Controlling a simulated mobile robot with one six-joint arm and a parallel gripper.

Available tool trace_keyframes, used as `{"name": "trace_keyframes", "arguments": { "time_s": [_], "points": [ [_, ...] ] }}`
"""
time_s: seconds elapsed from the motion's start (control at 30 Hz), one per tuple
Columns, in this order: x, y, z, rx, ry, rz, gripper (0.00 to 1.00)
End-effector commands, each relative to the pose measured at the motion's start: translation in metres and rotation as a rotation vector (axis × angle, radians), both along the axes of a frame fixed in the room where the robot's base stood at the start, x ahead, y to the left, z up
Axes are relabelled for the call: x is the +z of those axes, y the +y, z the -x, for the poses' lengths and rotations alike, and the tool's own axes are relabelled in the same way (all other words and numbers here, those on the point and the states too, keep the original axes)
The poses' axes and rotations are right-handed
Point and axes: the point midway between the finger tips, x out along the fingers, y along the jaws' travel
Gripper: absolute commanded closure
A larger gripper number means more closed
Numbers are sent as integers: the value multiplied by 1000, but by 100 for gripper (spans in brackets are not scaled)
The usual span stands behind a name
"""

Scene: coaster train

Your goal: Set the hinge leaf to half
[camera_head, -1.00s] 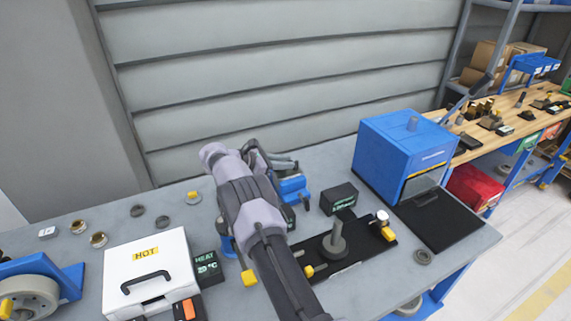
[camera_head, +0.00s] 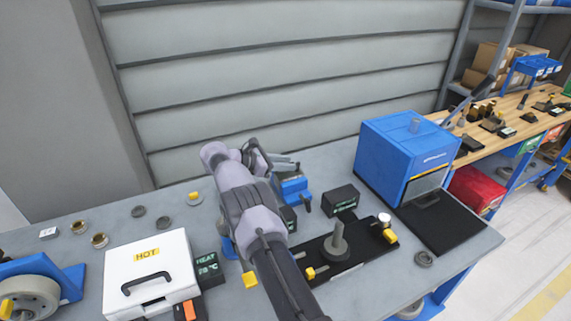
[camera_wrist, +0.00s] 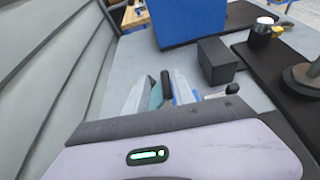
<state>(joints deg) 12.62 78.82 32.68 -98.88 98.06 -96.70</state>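My gripper (camera_head: 284,163) reaches over a blue vise-like fixture (camera_head: 292,188) at the back middle of the grey bench. In the wrist view its two pale fingers (camera_wrist: 160,92) stand apart. A dark rounded upright piece (camera_wrist: 165,84) and a teal strip show between or beyond the fingers; I cannot tell if either touches them. The blue fixture is partly hidden behind the fingers in the wrist view. I cannot clearly pick out a hinge leaf or its angle; the arm covers part of this area in the head view.
A small black display box (camera_head: 340,199) stands right of the fixture, with a blue press-like box (camera_head: 400,150) beyond. A black plate with a grey post (camera_head: 338,240) lies in front. A white HOT case (camera_head: 150,270) is at left. The ribbed wall rises close behind.

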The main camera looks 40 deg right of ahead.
Motion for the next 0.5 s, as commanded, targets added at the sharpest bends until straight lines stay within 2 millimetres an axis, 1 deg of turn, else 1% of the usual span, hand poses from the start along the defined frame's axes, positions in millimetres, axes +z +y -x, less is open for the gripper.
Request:
{"name": "trace_keyframes", "arguments": {
  "time_s": [0.07, 0.13, 0.33, 0.4, 0.5],
  "points": [
    [4, 7, -2, 3, -1, 0, 70],
    [11, 20, -5, 4, -1, 1, 70],
    [32, 72, -17, 4, -1, 1, 70],
    [38, 86, -19, 2, -1, -1, 70],
    [43, 100, -22, 1, 0, 0, 70]
  ]
}}
